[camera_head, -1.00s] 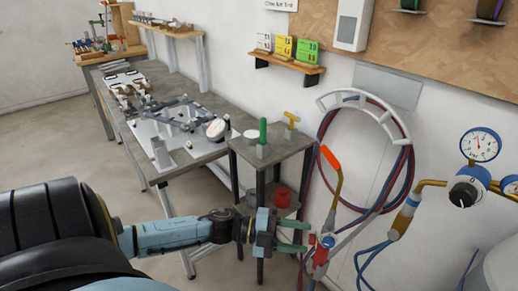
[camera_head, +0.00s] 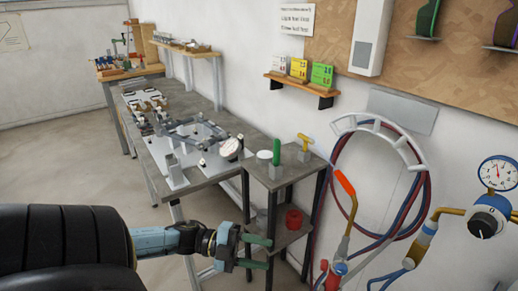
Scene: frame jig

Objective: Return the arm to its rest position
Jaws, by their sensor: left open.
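My left arm comes in from the lower left in the head view. Its gripper (camera_head: 256,253) is open, with its two green fingers apart and nothing between them. It is in front of and below the top of the small side stand (camera_head: 262,170), left of the torch (camera_head: 346,215). My right gripper is not in view.
A workbench (camera_head: 215,169) with a frame jig (camera_head: 205,135) stands behind the arm. The stand carries a green-handled tool (camera_head: 276,152) and a yellow-handled one (camera_head: 306,139); a red object (camera_head: 293,219) is on its lower shelf. Hoses (camera_head: 424,195) and a gauge (camera_head: 497,173) are at right.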

